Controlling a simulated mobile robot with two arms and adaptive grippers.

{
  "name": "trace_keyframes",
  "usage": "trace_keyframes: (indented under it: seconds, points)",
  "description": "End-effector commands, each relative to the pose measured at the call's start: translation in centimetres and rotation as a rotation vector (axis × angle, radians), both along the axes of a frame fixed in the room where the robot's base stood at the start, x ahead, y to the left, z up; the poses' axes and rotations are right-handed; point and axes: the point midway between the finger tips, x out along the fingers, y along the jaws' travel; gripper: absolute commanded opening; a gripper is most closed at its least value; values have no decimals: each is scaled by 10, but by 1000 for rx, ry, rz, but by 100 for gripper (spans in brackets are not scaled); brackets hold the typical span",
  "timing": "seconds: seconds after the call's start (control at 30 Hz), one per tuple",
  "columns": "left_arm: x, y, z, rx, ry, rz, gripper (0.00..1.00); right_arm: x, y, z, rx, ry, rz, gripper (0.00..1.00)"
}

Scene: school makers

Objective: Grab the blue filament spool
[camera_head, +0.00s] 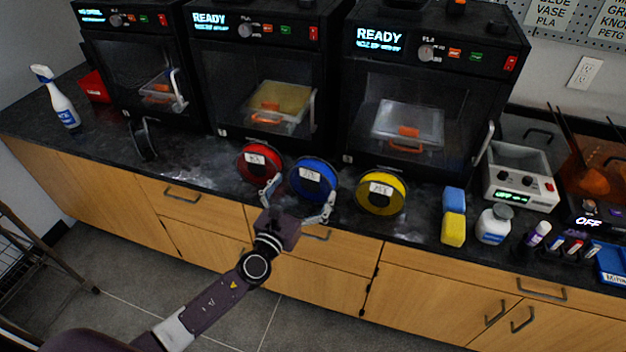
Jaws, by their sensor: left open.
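The blue filament spool (313,172) stands upright near the front edge of the black counter, with a white label on its face. It is between a red spool (258,160) and a yellow spool (381,187). My left gripper (300,200) is open just in front of the blue spool. One finger is to its left, in front of the lower part of the red spool, and the other is at its lower right. I cannot tell whether either finger touches a spool. My right gripper is not in view.
Several black 3D printers (262,80) stand behind the spools. Wooden cabinets (330,270) are below the counter.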

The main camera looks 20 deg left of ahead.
Motion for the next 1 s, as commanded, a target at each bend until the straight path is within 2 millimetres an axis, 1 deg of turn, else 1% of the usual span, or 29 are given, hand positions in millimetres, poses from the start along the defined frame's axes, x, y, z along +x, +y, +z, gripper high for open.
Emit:
trace_keyframes:
  seconds: [0.17, 0.3, 0.4, 0.53, 0.73, 0.77, 1.0]
  points:
    - [19, -1, 2, -1, 0, 1, 100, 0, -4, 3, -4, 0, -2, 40]
    - [40, -3, 4, -2, 0, 1, 100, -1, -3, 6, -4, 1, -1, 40]
    - [51, -4, 2, -3, 1, 1, 100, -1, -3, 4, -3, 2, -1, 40]
    - [57, -6, 2, -5, 3, 0, 100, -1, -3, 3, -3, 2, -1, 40]
    - [57, -6, 2, -6, 4, 0, 100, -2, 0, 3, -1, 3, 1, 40]
    - [57, -6, 2, -6, 4, 0, 99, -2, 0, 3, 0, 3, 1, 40]
    - [57, -5, 2, -6, 4, 1, 72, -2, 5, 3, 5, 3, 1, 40]
